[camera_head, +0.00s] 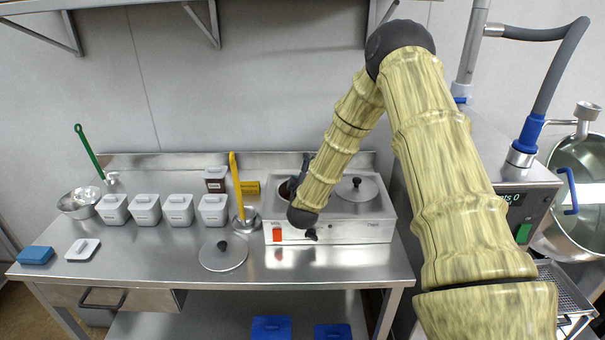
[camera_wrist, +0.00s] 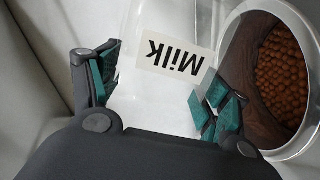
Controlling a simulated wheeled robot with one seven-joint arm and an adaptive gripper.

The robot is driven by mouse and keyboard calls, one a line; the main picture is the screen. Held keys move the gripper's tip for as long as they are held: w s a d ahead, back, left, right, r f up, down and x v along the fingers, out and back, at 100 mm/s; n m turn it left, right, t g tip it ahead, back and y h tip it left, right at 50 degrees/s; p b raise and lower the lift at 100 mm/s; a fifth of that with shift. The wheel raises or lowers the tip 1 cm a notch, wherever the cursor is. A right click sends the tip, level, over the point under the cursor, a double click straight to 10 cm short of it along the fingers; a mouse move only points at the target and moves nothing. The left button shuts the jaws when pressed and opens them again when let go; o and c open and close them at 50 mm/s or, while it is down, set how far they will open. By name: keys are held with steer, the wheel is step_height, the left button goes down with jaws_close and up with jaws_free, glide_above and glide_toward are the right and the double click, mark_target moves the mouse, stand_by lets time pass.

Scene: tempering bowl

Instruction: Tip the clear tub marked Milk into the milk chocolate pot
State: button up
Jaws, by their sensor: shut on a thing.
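The clear tub marked Milk (camera_wrist: 140,102) is between the fingers of my gripper (camera_wrist: 155,92) in the wrist view. Its label reads upside down there, and the part I see looks clear, with no pellets. My gripper is shut on it. The open pot (camera_wrist: 310,140) is just right of the tub and holds brown pellets over a dark brown surface. In the head view this pot (camera_head: 284,190) is the left well of the steel warmer (camera_head: 350,230), partly hidden by my arm. My arm hides the tub there, so its exact tilt is unclear.
The right well is covered by a knobbed lid (camera_head: 356,188). A loose lid (camera_head: 222,256) lies on the steel bench. A yellow-handled tool (camera_head: 237,185), a dark-filled tub (camera_head: 216,180) and several white bins (camera_head: 179,209) stand left of the warmer. The front bench is mostly clear.

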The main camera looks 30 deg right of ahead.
steer(key=shift+s+d+f+m+b, duration=0.1)
steer(key=shift+d+m+b, duration=0.1)
steer(key=shift+m+b, duration=0.5)
steer(key=shift+s+d+m+b, duration=0.15)
steer(key=shift+m+b, duration=0.25)
steer(key=shift+m, duration=0.6)
steer(key=m+b, duration=0.1)
steer(key=m, duration=0.1)
steer(key=m+b, duration=0.2)
steer(key=m, duration=0.1)
steer(key=shift+s+d+r+m, duration=0.2)
steer(key=shift+d+r+m, duration=0.1)
steer(key=shift+d, duration=0.05)
step_height(320, 180, up, 2)
steer(key=m+b, duration=0.2)
steer(key=m, duration=0.2)
steer(key=shift+r, duration=0.1)
